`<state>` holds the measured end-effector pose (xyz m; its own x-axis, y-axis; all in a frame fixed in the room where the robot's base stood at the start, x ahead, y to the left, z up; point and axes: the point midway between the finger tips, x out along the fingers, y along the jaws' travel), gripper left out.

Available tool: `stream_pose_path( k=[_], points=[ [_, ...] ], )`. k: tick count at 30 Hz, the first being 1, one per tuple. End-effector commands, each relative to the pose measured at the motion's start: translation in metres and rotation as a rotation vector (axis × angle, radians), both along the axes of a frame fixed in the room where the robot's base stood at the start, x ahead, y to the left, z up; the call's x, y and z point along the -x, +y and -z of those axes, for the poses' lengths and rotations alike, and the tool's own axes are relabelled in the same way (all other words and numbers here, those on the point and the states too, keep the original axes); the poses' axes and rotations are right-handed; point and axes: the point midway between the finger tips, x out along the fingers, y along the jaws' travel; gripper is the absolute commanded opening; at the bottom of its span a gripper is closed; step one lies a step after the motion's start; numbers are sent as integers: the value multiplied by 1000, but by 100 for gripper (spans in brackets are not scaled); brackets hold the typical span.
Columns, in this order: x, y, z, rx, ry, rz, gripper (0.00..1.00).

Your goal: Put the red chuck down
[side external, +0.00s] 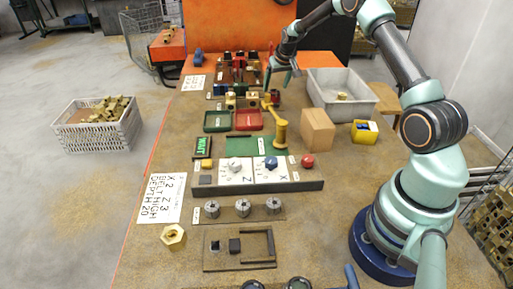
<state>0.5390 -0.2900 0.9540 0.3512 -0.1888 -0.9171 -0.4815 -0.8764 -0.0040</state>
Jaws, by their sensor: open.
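My gripper (283,78) is at the far end of the bench, at the right edge of a dark rack (225,82). Its fingers point down and stand apart, with nothing visible between them. A small red piece (239,63) stands among dark pieces in the rack, left of the gripper; it may be the red chuck, but it is too small to tell. Whether it touches the rack floor is unclear. Three grey chuck-like cylinders (243,207) stand in a row on a plate nearer the camera.
A grey bin (318,103) stands right of the gripper, with a cardboard box (317,130) in front. Green (217,121) and red trays (249,121) and a brass-coloured lever post (280,131) lie nearer. A dial panel (254,174) spans mid-bench. An orange panel (225,32) stands behind.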

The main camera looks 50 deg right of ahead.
Motion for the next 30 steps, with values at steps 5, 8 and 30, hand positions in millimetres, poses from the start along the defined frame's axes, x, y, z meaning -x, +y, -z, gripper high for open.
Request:
stream_pose_path(
  k=[5,8,30],
  points=[
    [11,6,-32,1,-2,0,82],
    [17,9,-46,1,-2,0,82],
    [79,143,-171,15,-33,-187,82]
  ],
)
